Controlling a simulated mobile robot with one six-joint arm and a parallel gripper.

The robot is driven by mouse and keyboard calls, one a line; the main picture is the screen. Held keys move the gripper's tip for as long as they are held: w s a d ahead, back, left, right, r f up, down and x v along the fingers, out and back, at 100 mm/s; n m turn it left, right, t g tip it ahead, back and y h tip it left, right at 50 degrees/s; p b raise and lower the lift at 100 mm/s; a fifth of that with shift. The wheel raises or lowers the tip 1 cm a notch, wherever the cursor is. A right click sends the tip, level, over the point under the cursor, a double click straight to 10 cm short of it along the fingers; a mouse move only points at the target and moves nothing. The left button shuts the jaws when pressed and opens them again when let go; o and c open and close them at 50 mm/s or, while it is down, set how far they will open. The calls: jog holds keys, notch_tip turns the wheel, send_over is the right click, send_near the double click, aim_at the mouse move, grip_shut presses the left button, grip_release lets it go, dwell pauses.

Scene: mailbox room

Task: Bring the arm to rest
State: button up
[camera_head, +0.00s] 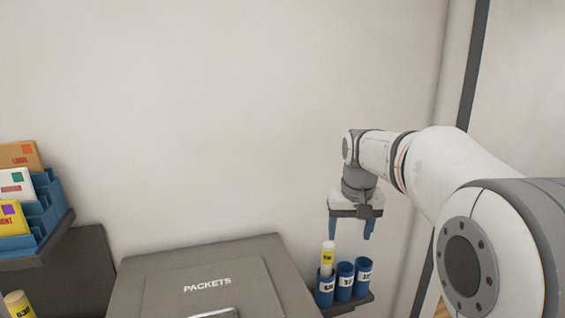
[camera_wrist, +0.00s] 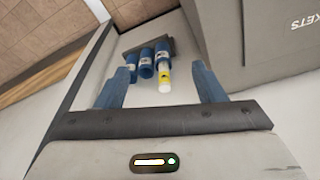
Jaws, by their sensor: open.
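My gripper (camera_head: 350,228) hangs pointing down from my outstretched white arm, at the right in the head view. Its two blue fingers stand apart with nothing between them. In the wrist view my gripper (camera_wrist: 163,80) shows the same wide gap. Just below it in the head view, a pale tube with a yellow label (camera_head: 328,257) stands upright in the left of three blue holders (camera_head: 345,281). The tube (camera_wrist: 164,76) and the holders (camera_wrist: 146,62) also show beyond the fingers in the wrist view. The tube looks apart from the fingers.
A grey box marked PACKETS (camera_head: 205,284) stands left of the holders. Farther left, a blue rack (camera_head: 48,205) holds several envelopes. Another yellow-labelled tube (camera_head: 18,303) shows at the bottom left. The wall behind is bare, with open air above the box.

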jog(key=s+f, duration=0.4)
jog(key=s, duration=0.8)
jog(key=s+f+t+b, duration=0.1)
jog(key=s+f, duration=0.4)
jog(key=s, duration=0.7)
jog(key=shift+s, duration=0.2)
jog(key=shift+a, duration=0.1)
jog(key=shift+c, duration=0.5)
